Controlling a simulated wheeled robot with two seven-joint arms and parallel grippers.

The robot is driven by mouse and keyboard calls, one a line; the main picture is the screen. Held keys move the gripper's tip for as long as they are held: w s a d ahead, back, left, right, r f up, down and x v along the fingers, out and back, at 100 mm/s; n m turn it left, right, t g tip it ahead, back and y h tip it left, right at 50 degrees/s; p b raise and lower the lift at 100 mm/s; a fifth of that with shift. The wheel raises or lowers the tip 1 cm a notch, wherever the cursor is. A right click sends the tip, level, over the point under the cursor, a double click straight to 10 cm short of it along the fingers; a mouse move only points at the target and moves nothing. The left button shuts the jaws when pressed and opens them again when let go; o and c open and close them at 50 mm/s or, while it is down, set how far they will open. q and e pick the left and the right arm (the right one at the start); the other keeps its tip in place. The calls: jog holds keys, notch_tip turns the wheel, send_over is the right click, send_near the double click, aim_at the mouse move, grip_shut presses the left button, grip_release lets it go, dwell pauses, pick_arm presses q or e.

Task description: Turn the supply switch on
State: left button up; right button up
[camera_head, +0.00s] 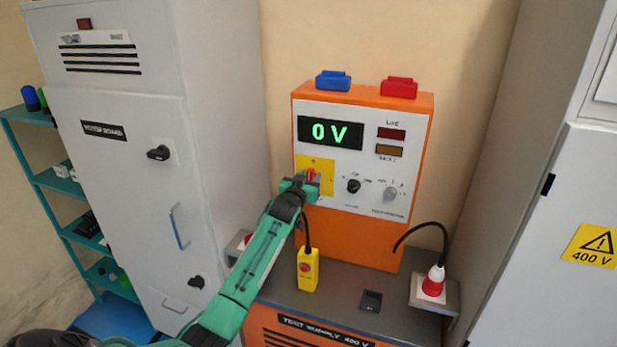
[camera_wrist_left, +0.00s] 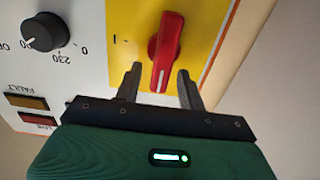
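The supply switch is a red rotary handle (camera_head: 311,174) on a yellow plate (camera_head: 328,166) at the left of the orange test supply's front panel. In the left wrist view the red handle (camera_wrist_left: 165,50) stands along the picture's vertical, its white mark toward my gripper. An "I" mark shows to its left on the plate. My left gripper (camera_head: 303,183) is at the switch. In the wrist view its open fingers (camera_wrist_left: 159,78) straddle the handle's near end, with a visible gap on each side. The display (camera_head: 331,132) reads 0 V. My right gripper is not in view.
A black knob (camera_head: 353,186) and a grey knob (camera_head: 390,194) sit right of the switch. A red-and-white plug (camera_head: 434,282) stands at right. Grey cabinets (camera_head: 130,190) flank the supply.

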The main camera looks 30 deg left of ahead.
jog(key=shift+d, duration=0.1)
pick_arm(q)
grip_shut()
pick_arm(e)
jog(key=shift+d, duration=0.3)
pick_arm(q)
jog(key=shift+m, duration=0.3)
jog(key=m, duration=0.2)
jog(key=d+m+b, duration=0.1)
jog(key=m, duration=0.1)
jog(key=shift+w+f, duration=0.1)
jog(key=shift+f, duration=0.05)
jog(key=shift+w+d+f+m+b, duration=0.1)
jog(key=shift+d+f+m+b, duration=0.25)
jog(key=shift+m, duration=1.9)
jog(key=shift+w+d+f+m+b, duration=0.1)
jog(key=shift+f+m, duration=0.3)
jog(key=shift+m, duration=1.8)
jog(key=shift+d+f+m+b, duration=0.15)
jog(key=shift+d+f+m, duration=0.2)
jog(key=shift+m, duration=1.9)
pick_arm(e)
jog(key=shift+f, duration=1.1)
pick_arm(q)
jog(key=shift+a+f, duration=0.1)
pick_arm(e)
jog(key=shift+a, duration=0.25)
